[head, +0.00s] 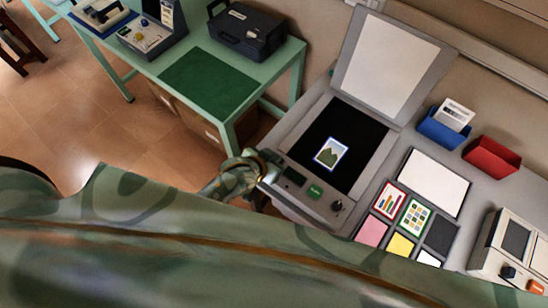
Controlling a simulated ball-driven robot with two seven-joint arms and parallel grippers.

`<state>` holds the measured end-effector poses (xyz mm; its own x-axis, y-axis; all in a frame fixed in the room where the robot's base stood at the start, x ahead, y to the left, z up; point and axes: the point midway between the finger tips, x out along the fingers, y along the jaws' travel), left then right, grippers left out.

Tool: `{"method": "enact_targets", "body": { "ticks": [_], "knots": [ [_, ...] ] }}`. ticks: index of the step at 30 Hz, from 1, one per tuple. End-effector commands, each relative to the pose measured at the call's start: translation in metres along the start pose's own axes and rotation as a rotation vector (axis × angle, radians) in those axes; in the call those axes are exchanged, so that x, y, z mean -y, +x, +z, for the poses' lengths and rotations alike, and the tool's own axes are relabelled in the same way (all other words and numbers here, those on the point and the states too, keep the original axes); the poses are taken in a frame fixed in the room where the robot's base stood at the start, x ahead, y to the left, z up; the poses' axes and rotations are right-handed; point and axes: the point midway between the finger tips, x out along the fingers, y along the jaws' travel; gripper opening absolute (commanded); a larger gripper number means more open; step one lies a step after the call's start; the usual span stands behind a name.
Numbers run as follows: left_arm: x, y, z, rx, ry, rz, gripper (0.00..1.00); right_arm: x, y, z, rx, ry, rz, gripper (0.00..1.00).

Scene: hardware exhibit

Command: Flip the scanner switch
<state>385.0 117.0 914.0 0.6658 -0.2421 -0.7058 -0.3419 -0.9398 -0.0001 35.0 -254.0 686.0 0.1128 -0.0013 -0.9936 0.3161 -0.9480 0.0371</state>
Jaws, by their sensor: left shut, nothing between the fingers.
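The grey scanner (326,198) stands on the counter with its lid (390,60) raised. A picture card (331,153) lies on its black glass (352,128). The front panel has a small dark window, a green labelled part (314,191) and a small black switch-like knob (337,206) at its right end. My left gripper (268,168) is shut and empty at the left end of this panel, close to the dark window and apart from the knob. I cannot tell whether it touches the scanner. My right gripper is out of view.
Blue (444,131) and red (491,158) holders stand right of the scanner. A white sheet (433,182) and several coloured cards lie nearer. Another device (512,250) is at far right. A green table (284,70) with a black case (247,30) is at left. My camouflage-patterned body hides the foreground.

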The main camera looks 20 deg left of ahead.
Motion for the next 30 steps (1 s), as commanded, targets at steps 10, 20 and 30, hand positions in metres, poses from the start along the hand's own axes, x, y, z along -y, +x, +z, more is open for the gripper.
{"method": "enact_targets", "body": {
  "ticks": [10, 20, 30],
  "knots": [
    [0.000, 0.002, 0.001, 0.027, 0.000, -0.001, 0.00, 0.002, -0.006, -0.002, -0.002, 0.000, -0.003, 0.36],
    [0.000, 0.008, -0.009, 0.026, 0.000, -0.001, 0.00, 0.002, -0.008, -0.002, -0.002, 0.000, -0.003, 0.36],
    [0.000, 0.011, -0.012, 0.027, 0.000, -0.001, 0.00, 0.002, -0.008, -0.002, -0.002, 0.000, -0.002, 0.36]
  ]
}}
